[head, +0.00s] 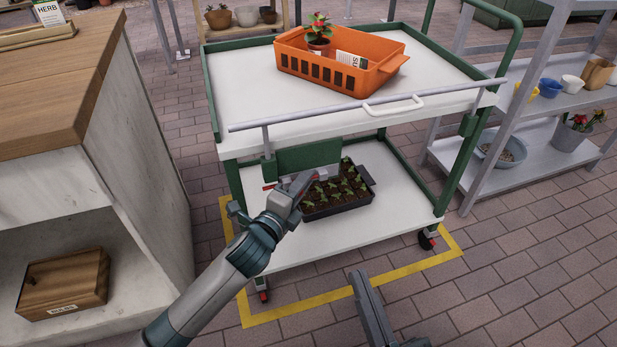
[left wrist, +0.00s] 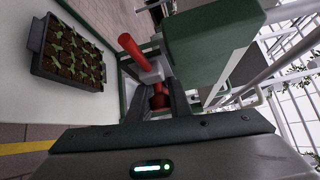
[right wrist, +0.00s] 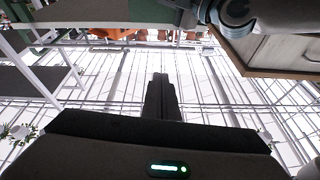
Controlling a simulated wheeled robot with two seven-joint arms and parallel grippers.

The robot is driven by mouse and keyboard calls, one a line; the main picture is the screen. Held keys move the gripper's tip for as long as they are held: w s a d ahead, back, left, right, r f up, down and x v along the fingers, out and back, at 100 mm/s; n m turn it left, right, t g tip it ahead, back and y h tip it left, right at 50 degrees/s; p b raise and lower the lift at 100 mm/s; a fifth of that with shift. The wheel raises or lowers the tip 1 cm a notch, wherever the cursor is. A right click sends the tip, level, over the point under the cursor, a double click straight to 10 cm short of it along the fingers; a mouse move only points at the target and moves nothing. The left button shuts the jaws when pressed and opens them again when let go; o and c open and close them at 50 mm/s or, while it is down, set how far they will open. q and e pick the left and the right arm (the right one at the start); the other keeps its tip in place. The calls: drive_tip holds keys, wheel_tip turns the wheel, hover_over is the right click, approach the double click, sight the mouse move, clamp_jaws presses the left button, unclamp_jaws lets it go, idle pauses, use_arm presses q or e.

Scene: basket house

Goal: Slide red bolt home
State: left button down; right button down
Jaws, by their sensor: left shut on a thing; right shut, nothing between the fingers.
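The red bolt (left wrist: 131,48) shows in the left wrist view as a red bar through a pale bracket, beside a green panel (left wrist: 212,40) on the cart's left front. In the head view only a little of its red (head: 269,187) shows below the cart's top; my gripper hides the rest. My left gripper (head: 303,182) is shut on the bolt, with a red part (left wrist: 160,97) between its fingers. My right gripper (head: 358,277) is shut and empty, low in front of the cart and apart from it; its closed fingers (right wrist: 159,88) show in the right wrist view.
The cart (head: 240,95) carries an orange crate (head: 350,83) on top and a seedling tray (head: 335,205) on its lower shelf. A wood-topped bench (head: 50,95) stands close on the left, a grey rack (head: 535,110) on the right. The paved floor in front is clear.

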use_arm(q)
drive_tip(key=shift+a+f, duration=0.1)
drive_tip(key=shift+f, duration=0.05)
drive_tip(key=c, duration=1.7)
unclamp_jaws()
drive_tip(key=shift+c, duration=0.2)
drive_tip(key=shift+o, duration=0.6)
drive_tip(key=shift+a, duration=0.15)
use_arm(e)
drive_tip(key=shift+a, duration=0.1)
use_arm(q)
drive_tip(key=shift+s, duration=0.15)
